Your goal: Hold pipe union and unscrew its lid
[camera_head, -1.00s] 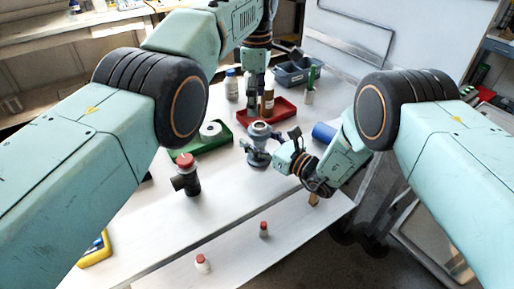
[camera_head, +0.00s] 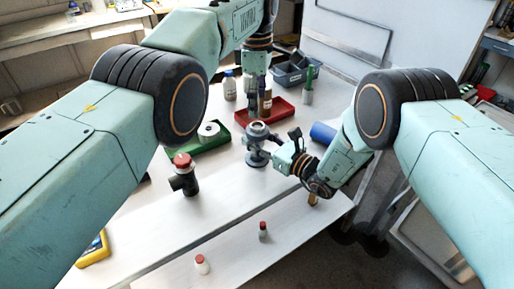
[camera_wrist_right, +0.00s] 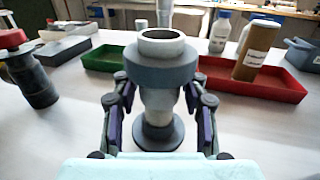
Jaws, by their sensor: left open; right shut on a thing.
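The grey pipe union (camera_head: 257,158) stands upright on the white table in the head view, with a round flanged base. The wrist view shows it close up (camera_wrist_right: 160,105), with a wide blue-grey collar (camera_wrist_right: 160,72), apparently its lid, around an open pale neck. My right gripper (camera_head: 271,150) is shut on the body below the collar; its fingers show on both sides in the right wrist view (camera_wrist_right: 162,108). My left gripper (camera_head: 252,104) is open, pointing down above and behind the union in the head view. Its fingertips are small and hard to separate from the red tray.
A red tray (camera_head: 284,112) with a brown bottle (camera_head: 266,102) lies behind the union. A green tray (camera_head: 211,145) is to its left. A black pipe fitting with a red cap (camera_head: 185,177) stands nearer left. A blue cylinder (camera_head: 323,132) lies right.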

